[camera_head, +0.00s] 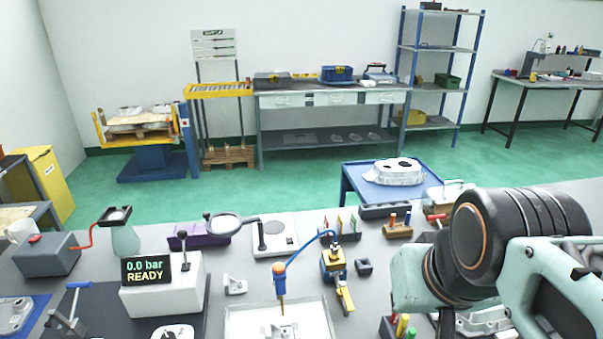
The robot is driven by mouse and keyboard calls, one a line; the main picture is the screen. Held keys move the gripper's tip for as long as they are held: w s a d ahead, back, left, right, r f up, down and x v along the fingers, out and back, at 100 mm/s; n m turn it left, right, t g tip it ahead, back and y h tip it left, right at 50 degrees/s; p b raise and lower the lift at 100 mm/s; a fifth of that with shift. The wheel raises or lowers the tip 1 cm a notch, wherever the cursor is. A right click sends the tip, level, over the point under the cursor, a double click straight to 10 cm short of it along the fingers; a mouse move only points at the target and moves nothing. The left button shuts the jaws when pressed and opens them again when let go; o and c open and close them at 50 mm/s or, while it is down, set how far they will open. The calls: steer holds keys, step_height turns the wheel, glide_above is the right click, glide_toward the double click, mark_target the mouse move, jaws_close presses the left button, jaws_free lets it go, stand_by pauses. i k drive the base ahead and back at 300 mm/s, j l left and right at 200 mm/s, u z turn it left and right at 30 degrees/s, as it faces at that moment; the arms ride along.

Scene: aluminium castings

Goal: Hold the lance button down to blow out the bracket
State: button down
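The air lance (280,282) has a blue and orange body and a thin brass nozzle pointing down. The lance is over a pale tray (236,322) at the bottom edge, where a light metal part is partly cut off. A small pale bracket-like casting (235,285) lies left of the lance. A white box (183,292) carries a display (146,271) reading "0.0 bar READY". I cannot make out the lance button. My arm fills the right side; its gripper is not visible.
A magnifier (225,225), a white scale-like device (274,235) and a grey box (48,255) stand on the bench. Small coloured-handled tools (402,325) stand near my arm. Behind, a blue table (358,188) holds a large casting (395,173).

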mark_target(279, 268)
steer(key=u, duration=0.75)
